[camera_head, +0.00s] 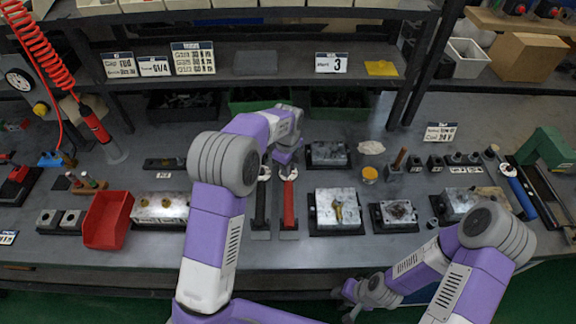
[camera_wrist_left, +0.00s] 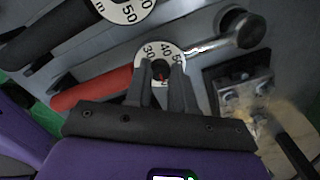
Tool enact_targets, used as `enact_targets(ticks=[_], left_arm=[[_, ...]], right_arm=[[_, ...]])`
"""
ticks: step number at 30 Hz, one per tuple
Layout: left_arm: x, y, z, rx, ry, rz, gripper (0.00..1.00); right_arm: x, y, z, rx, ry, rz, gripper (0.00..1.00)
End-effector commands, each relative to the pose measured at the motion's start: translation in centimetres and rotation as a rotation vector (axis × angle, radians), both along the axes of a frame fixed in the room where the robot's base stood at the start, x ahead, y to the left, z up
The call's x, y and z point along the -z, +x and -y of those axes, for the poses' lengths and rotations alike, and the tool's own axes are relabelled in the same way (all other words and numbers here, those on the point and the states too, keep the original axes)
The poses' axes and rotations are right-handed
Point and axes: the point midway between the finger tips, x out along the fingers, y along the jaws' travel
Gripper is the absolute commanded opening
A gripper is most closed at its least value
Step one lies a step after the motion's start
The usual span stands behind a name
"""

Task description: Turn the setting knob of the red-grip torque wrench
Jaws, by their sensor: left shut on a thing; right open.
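The red-grip torque wrench (camera_head: 289,208) lies on the bench with its red grip toward the front. In the left wrist view its red grip (camera_wrist_left: 92,90) runs left from the round white dial (camera_wrist_left: 160,49), and a steel shaft (camera_wrist_left: 212,44) runs to the right. My left gripper (camera_head: 287,165) is over the dial. In the left wrist view its fingers (camera_wrist_left: 162,72) stand on both sides of the small dark setting knob at the dial's centre and are shut on it. My right gripper (camera_head: 347,298) is open and empty beyond the bench's front edge.
A black-grip wrench (camera_head: 260,208) with a similar dial lies close on the left. A metal valve block (camera_head: 336,210) stands close on the right. A red bin (camera_head: 107,220) and another block (camera_head: 160,209) are further left. The front bench strip is clear.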

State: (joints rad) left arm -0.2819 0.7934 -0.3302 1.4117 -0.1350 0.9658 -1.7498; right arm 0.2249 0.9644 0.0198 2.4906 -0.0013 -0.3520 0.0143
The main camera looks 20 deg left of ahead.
Motion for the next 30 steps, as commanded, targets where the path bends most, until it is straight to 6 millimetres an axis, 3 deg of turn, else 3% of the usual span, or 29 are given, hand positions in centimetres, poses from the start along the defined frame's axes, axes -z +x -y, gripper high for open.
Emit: enact_targets(ticks=[30], left_arm=[[-0.2,0.0,0.1,-0.897,0.0,0.002,0.0]], right_arm=[[-4.1,0.0,0.0,0.0,0.0,0.0,0.43]])
